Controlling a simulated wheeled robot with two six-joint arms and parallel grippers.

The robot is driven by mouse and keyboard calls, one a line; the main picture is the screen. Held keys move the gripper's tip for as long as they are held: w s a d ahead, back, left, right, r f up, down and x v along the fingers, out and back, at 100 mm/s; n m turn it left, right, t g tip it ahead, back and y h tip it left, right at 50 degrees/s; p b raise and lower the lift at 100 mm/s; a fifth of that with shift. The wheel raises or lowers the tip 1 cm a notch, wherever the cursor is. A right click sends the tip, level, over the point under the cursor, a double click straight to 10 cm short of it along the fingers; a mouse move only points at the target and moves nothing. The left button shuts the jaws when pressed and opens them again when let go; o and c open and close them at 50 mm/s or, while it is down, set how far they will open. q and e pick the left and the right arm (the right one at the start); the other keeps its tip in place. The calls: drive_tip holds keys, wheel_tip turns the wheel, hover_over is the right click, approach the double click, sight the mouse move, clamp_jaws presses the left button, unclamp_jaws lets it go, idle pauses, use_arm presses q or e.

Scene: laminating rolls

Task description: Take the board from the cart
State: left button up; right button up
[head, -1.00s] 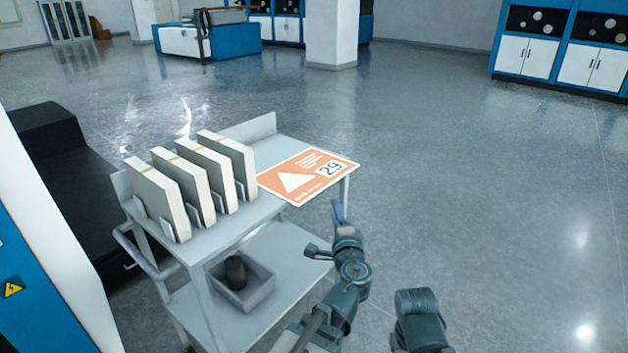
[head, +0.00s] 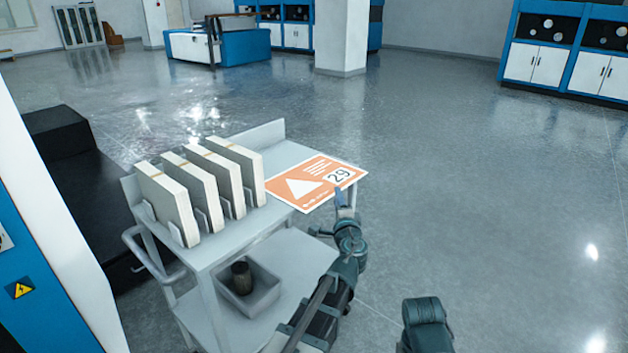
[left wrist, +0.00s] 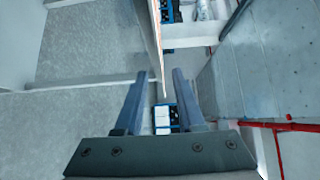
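The board (head: 312,183) is a flat orange sheet with a white triangle and the number 29. It lies on the right part of the cart's top shelf and overhangs its edge. The cart (head: 225,242) is light grey with two shelves. My left gripper (head: 344,197) is at the board's near right edge. In the left wrist view, the left gripper's (left wrist: 157,100) two fingers are apart, and the board (left wrist: 155,45) appears edge-on as a thin strip reaching between them. I cannot tell whether they touch it. My right gripper is out of view.
Several upright white stacks (head: 168,203) stand in holders on the cart's top left. A grey bin (head: 250,292) with a dark cylinder sits on the lower shelf. A blue and white machine (head: 45,260) is close on the left. The floor at the right is open.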

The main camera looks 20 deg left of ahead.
use_arm(q)
drive_tip(key=x, duration=0.4)
drive_tip(key=shift+w+a+r, duration=0.1)
drive_tip(key=shift+w, duration=0.15)
clamp_jaws()
idle(1.1)
